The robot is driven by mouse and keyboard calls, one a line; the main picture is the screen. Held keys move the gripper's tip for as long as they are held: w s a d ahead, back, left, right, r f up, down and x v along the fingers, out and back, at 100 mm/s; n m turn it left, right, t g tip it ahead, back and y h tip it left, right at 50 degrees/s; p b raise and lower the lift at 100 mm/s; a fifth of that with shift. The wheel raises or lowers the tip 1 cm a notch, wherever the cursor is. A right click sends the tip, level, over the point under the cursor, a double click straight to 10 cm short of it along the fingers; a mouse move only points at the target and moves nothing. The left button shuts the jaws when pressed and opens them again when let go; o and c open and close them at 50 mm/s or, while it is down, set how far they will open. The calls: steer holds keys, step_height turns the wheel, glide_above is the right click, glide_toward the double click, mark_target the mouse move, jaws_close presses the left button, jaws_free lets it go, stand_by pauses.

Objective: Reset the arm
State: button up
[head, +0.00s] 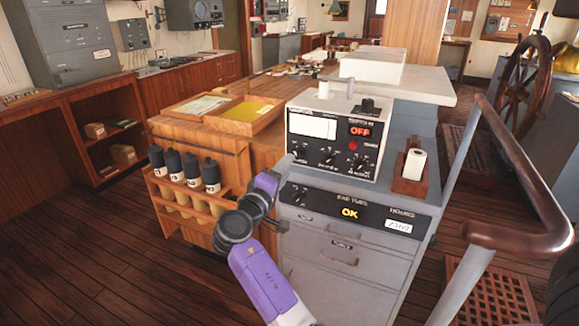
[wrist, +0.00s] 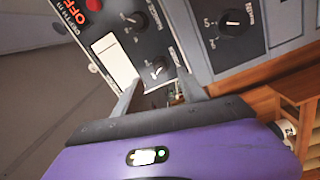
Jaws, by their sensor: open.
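My purple arm rises from the bottom of the head view and bends up to my gripper (head: 287,162), close to the left edge of a white instrument box with knobs and a red "OFF" display (head: 360,131). In the wrist view my gripper (wrist: 160,90) is open, with its two fingers apart and nothing seen held between them. The box's panel (wrist: 122,45) lies beyond the fingers, tilted in the picture, with one knob (wrist: 157,72) just past the fingertips. I cannot tell whether a finger touches the panel.
The box stands on a grey drawer cabinet (head: 345,262) with an "OK" display. Left of it are a wooden rack of dark-capped bottles (head: 190,172) and trays (head: 245,115) on a wooden counter. A handrail (head: 525,190) borders the right. Wooden floor (head: 80,240) is clear at left.

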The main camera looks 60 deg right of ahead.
steer(key=shift+a, duration=0.15)
stand_by(0.5)
steer(key=w+a+f+n+t+y, duration=0.2)
steer(key=w+a+n+t+y, duration=0.15)
steer(key=w+a+t, duration=0.45)
steer(key=s+a+f+n+t+y, duration=0.1)
steer(key=s+a+f+t+y, duration=0.3)
steer(key=a, duration=0.4)
steer(key=s+a+f+n+t+y, duration=0.1)
steer(key=s+a+f+t+y, duration=0.25)
steer(key=a, duration=0.45)
steer(key=s+a+m+y, duration=0.1)
steer(key=s+a, duration=0.4)
steer(key=s, duration=0.5)
steer(key=s+a+m+g+y, duration=0.1)
steer(key=s+a+y, duration=0.3)
steer(key=s, duration=0.6)
steer(key=s+a+m+y, duration=0.1)
steer(key=s+a+y, duration=0.1)
steer(key=s+a, duration=0.4)
steer(key=s, duration=0.4)
steer(key=shift+s+a+f+g+y, duration=0.2)
steer(key=shift+a+f+g+y, duration=0.05)
steer(key=shift+a+g+y, duration=0.1)
